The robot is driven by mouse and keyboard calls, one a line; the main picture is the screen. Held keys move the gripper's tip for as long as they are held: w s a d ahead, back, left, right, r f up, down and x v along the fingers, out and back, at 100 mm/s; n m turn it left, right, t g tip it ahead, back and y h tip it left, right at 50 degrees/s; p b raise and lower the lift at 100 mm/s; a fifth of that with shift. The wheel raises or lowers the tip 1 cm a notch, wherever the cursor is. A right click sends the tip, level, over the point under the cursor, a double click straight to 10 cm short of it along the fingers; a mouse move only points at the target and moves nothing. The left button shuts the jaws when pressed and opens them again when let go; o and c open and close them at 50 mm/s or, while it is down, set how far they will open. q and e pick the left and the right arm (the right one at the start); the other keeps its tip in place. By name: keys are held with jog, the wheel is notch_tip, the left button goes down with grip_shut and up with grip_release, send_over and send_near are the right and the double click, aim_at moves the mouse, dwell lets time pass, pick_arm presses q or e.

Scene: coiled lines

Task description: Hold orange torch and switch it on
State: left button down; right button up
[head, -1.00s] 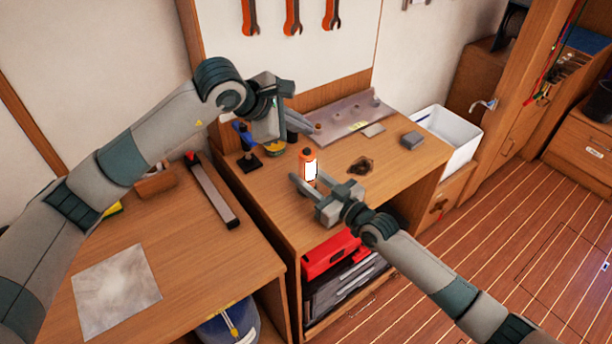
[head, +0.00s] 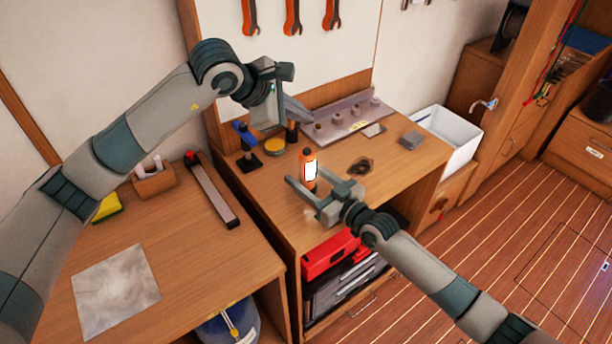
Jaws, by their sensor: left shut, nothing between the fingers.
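The orange torch (head: 308,157) stands upright on the workbench (head: 260,195), with a bright white panel on its side facing me. My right gripper (head: 307,177) is open, its fingers spread at the torch's lower part. It does not grip the torch; whether a finger touches it, I cannot tell. The fingers partly hide the torch's base. My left gripper (head: 305,110) is shut and empty, above the back of the bench, higher than the torch and apart from it.
A white bin (head: 455,135) stands at the right. The bench front is fairly clear.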

jog(key=shift+s, duration=0.1)
jog(key=v, duration=1.2)
jog(key=shift+d, duration=0.1)
dwell(0.4)
